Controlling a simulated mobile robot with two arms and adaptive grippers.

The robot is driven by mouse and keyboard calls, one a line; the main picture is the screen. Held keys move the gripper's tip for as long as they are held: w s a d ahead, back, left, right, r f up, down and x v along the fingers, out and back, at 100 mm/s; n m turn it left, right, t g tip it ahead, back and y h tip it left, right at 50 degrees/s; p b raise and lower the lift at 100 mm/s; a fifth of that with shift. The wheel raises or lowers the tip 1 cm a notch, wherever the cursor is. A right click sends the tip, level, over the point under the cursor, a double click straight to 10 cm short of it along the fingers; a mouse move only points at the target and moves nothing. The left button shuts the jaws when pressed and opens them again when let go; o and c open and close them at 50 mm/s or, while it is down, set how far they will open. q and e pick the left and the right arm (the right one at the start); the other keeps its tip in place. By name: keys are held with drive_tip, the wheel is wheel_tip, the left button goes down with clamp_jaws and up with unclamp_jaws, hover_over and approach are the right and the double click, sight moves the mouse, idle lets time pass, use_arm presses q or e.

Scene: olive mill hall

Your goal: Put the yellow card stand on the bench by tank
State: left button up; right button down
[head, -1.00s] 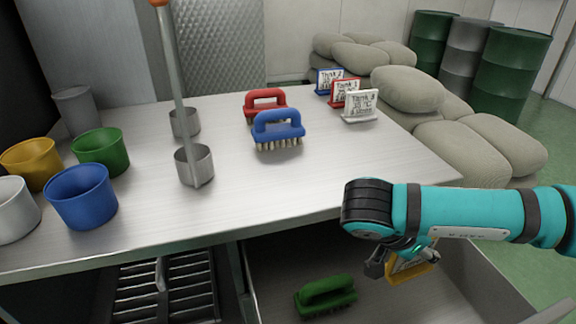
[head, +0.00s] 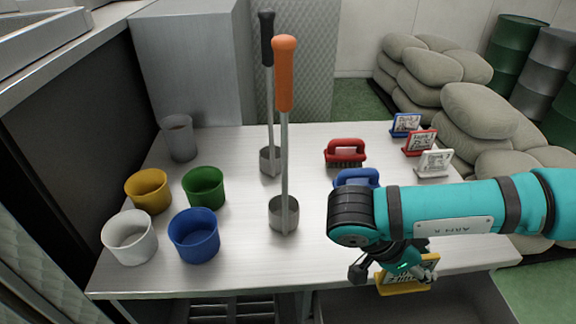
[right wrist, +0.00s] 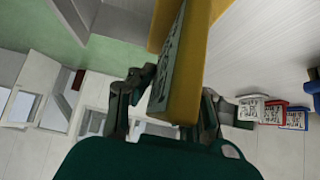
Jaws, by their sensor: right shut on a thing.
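The yellow card stand (head: 408,287) is in my right gripper (head: 395,270), at the front edge of the bench in the head view. In the right wrist view the stand (right wrist: 186,75) is large, with its written white card facing left, between the two fingers of the gripper (right wrist: 172,98). The metal bench (head: 245,262) fills the middle of the head view. My right arm covers part of its right side. My left gripper is not in view.
White (head: 434,163), red (head: 419,143) and blue (head: 405,124) card stands line the bench's right side. A red brush (head: 345,152) and a partly hidden blue brush (head: 356,177) lie nearby. Several cups, including a blue one (head: 194,236), stand left; two long-handled ladles stand mid-bench.

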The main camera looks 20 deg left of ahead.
drive_tip(key=shift+a+r, duration=0.1)
drive_tip(key=shift+r, duration=0.1)
drive_tip(key=w+p, duration=0.1)
drive_tip(key=w, duration=0.4)
drive_tip(key=w+d+f+p, duration=0.1)
drive_tip(key=w, duration=0.4)
drive_tip(key=w+d+p, duration=0.1)
drive_tip(key=w, duration=0.4)
drive_tip(key=shift+w+f, duration=0.25)
drive_tip(key=shift+w, duration=0.15)
wheel_tip(320, 180, down, 3)
drive_tip(key=shift+d+f+p, duration=0.1)
drive_tip(key=shift+f+p, duration=0.05)
drive_tip(key=shift+p, duration=0.55)
drive_tip(key=shift+f+b, duration=0.3)
drive_tip(key=c, duration=1.4)
unclamp_jaws()
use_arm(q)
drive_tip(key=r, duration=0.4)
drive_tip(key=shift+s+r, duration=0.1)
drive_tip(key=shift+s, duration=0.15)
use_arm(e)
drive_tip(key=shift+o, duration=0.2)
